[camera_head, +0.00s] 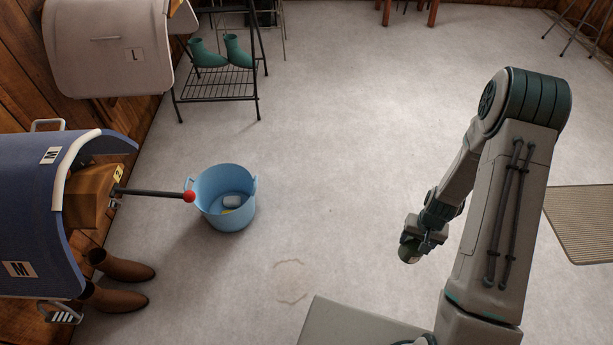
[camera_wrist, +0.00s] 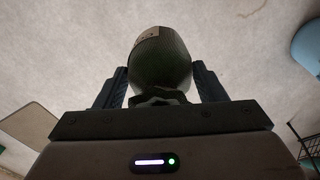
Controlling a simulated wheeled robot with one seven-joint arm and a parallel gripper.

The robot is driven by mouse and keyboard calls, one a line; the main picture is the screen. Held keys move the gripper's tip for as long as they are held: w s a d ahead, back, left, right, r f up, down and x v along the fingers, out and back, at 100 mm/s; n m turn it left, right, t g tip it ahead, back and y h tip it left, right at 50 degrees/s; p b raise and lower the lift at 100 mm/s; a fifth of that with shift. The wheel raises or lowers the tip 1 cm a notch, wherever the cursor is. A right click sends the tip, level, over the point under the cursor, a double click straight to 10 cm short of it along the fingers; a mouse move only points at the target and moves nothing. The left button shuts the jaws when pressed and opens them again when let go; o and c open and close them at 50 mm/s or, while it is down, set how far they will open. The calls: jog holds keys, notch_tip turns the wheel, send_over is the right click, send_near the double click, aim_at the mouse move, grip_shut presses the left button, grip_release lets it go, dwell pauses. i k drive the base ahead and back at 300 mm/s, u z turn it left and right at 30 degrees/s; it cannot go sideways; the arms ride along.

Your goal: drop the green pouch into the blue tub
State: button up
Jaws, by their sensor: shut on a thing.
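A rack with a blue saddle cover (camera_head: 30,210) stands at the left; a dark rod with a red ball (camera_head: 190,196) juts from it to the tub's rim. Brown boots (camera_head: 122,267) and a black shoe rack (camera_head: 215,90) are nearby. Floor between gripper and tub is clear.

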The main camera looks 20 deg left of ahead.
aim_at(236, 207)
jog(key=u, duration=0.2)
jog(key=i, duration=1.4)
jog(key=u, duration=0.9)
jog(key=i, duration=0.9)
jog(key=u, duration=1.5)
jog(key=i, duration=0.75)
jog(key=u, duration=0.5)
